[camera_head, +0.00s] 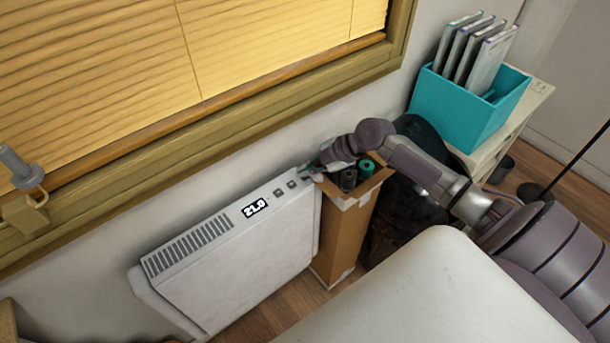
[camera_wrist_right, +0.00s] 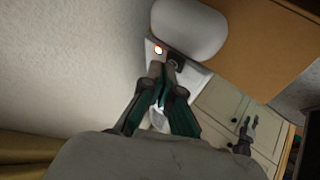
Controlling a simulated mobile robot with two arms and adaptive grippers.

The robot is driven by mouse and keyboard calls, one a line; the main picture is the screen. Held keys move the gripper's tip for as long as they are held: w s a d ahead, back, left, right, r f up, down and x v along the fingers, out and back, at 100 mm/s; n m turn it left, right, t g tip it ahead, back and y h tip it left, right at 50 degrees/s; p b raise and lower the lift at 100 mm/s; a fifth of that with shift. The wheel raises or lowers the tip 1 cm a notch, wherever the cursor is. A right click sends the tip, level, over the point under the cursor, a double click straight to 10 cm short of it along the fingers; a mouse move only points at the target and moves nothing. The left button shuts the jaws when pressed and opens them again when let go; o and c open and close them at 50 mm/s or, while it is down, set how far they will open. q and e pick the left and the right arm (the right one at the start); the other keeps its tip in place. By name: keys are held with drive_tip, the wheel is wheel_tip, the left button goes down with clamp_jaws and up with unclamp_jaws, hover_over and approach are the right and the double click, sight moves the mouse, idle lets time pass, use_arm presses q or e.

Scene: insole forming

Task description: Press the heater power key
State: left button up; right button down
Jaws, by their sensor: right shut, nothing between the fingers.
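The white heater (camera_head: 240,270) stands against the wall below the window. Its sloped top carries a display (camera_head: 254,208) reading about 21.0 and two dark square keys (camera_head: 284,189) to the right of it. My right gripper (camera_head: 309,171) is at the right end of the heater's top, beyond these keys. Its teal and grey fingers (camera_wrist_right: 163,82) are shut and empty in the right wrist view. Their tips are close over a light panel with a glowing orange-white spot (camera_wrist_right: 158,49) and a dark key (camera_wrist_right: 176,64). I cannot tell whether they touch. My left gripper is not seen in the head view.
A tall cardboard box (camera_head: 343,232) with dark and teal rolls stands right beside the heater, under my right forearm. A teal file box (camera_head: 460,112) sits on a cabinet. A white surface (camera_head: 440,295) fills the front.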

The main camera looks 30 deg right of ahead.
sight(307, 177)
drive_tip(key=shift+f, duration=0.15)
drive_tip(key=shift+r, duration=0.65)
drive_tip(key=shift+r+p, duration=2.15)
drive_tip(key=shift+r, duration=0.9)
drive_tip(key=shift+f, duration=0.1)
